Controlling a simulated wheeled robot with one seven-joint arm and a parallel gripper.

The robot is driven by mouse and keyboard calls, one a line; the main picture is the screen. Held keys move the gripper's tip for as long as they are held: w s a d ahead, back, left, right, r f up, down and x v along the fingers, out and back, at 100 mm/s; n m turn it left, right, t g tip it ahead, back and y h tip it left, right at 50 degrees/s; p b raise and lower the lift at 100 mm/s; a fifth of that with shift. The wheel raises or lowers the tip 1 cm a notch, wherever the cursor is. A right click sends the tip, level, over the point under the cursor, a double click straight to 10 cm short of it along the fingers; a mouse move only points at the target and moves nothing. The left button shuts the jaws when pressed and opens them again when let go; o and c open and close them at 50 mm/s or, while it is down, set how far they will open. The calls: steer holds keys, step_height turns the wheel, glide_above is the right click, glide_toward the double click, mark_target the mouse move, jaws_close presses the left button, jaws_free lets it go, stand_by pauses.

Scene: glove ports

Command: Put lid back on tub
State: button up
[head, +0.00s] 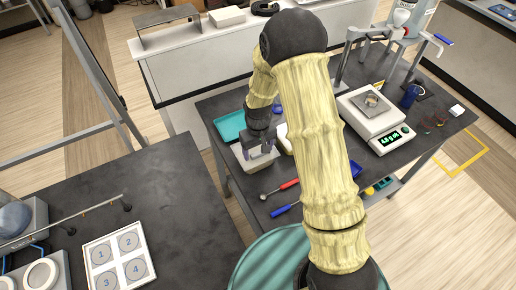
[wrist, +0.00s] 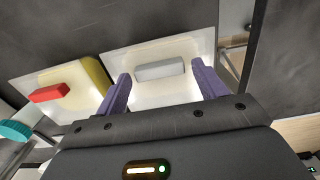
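My gripper (wrist: 160,68) is open, its two purple fingers spread in the wrist view. Between and beyond the fingertips lies a grey bar (wrist: 161,69), with a visible gap to each finger. The bar is on or in a white, box-shaped piece (wrist: 150,101); I cannot tell whether this is the tub or its lid. To its left is a pale piece with a yellow rounded edge (wrist: 94,78) and a red bar (wrist: 47,92) over it. In the head view my gripper (head: 262,150) points down over a white container (head: 243,165), partly hiding it.
A teal tray (head: 229,126) lies behind the container. A red-handled tool (head: 289,184) and a blue-handled tool (head: 283,211) lie in front. A scale (head: 374,122) and blue cup (head: 410,96) stand to the right. My arm hides the middle of the bench.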

mark_target(259, 152)
steer(key=shift+r, duration=0.1)
steer(key=shift+r+p, duration=0.5)
steer(key=shift+r, duration=0.1)
steer(key=shift+w+r+b, duration=0.1)
steer(key=shift+r+b, duration=0.2)
steer(key=shift+b, duration=0.15)
step_height(259, 152, up, 11)
steer(key=b, duration=0.2)
steer(key=shift+b, duration=0.35)
steer(key=s+d+r+m+t, duration=0.1)
steer(key=s+d+m, duration=0.1)
steer(key=s+d, duration=0.3)
steer(key=s+d+r+m+t, duration=0.1)
steer(key=s+d, duration=0.4)
steer(key=s, duration=0.5)
steer(key=shift+s+r+m+t, duration=0.2)
steer(key=shift+s+m+t, duration=0.1)
steer(key=shift+m, duration=0.5)
stand_by(0.8)
